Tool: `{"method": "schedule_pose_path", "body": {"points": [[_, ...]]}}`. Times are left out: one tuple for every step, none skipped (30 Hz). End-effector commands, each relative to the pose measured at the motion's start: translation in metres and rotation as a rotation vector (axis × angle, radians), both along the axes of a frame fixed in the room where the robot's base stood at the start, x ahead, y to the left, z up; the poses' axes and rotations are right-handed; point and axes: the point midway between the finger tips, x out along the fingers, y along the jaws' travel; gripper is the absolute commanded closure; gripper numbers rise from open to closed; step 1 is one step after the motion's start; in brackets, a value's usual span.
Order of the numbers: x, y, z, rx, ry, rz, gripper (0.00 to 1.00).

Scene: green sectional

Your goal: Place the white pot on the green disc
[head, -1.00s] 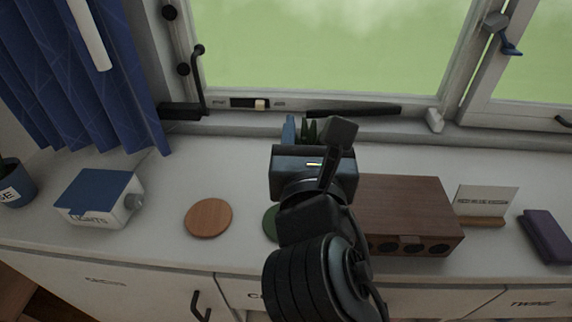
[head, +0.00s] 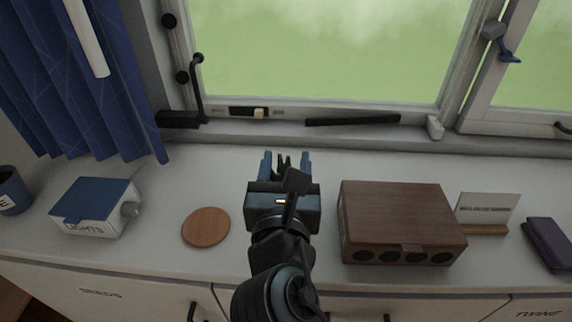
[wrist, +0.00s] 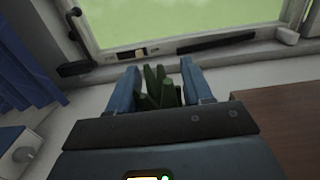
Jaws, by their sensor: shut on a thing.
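My gripper (head: 285,157) is over the counter, left of the wooden box, its blue fingers pointing toward the window. In the wrist view the fingers (wrist: 158,70) stand on both sides of dark green plant leaves (wrist: 157,92). The leaves (head: 284,165) also show between the fingers in the head view. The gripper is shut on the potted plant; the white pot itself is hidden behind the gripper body. The green disc is not visible now; my gripper and arm cover the area right of the brown disc.
A brown round disc (head: 206,228) lies left of my arm. A wooden box (head: 398,215) stands close on the right. A blue-lidded box (head: 95,207) is at left, a card in a stand (head: 487,212) and a purple case (head: 547,243) at right. The window sill runs behind.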

Motion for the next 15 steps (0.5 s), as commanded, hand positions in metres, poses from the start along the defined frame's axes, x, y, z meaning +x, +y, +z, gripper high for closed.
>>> {"method": "schedule_pose_path", "body": {"points": [[0.0, 0.0001, 0.0, 0.0, -0.002, 0.0, 1.0], [0.0, 0.0, -0.0008, 0.0, -0.002, 0.0, 1.0], [0.0, 0.0001, -0.0019, 0.0, -0.002, 0.0, 1.0], [0.0, 0.0001, -0.0026, 0.0, 0.0, 0.0, 0.47], [0.0, 0.0001, -0.0026, 0.0, 0.0, 0.0, 0.44], [0.0, 0.0001, -0.0025, 0.0, 0.0, 0.0, 0.4], [0.0, 0.0001, -0.0025, 0.0, 0.0, 0.0, 0.38], [0.0, 0.0001, -0.0025, 0.0, 0.0, 0.0, 0.35], [0.0, 0.0, -0.0025, 0.0, 0.0, 0.0, 0.31], [0.0, 0.0, -0.0025, 0.0, 0.0, 0.0, 0.28], [0.0, 0.0, -0.0025, 0.0, 0.0, 0.0, 0.25], [0.0, 0.0, -0.0025, 0.0, 0.0, 0.0, 0.24], [0.0, 0.0, -0.0025, 0.0, 0.0, 0.0, 0.24], [0.0, 0.0, -0.0025, 0.0, 0.0, 0.0, 0.24], [0.0, 0.0, -0.0025, 0.0, 0.0, 0.0, 0.24]]}}
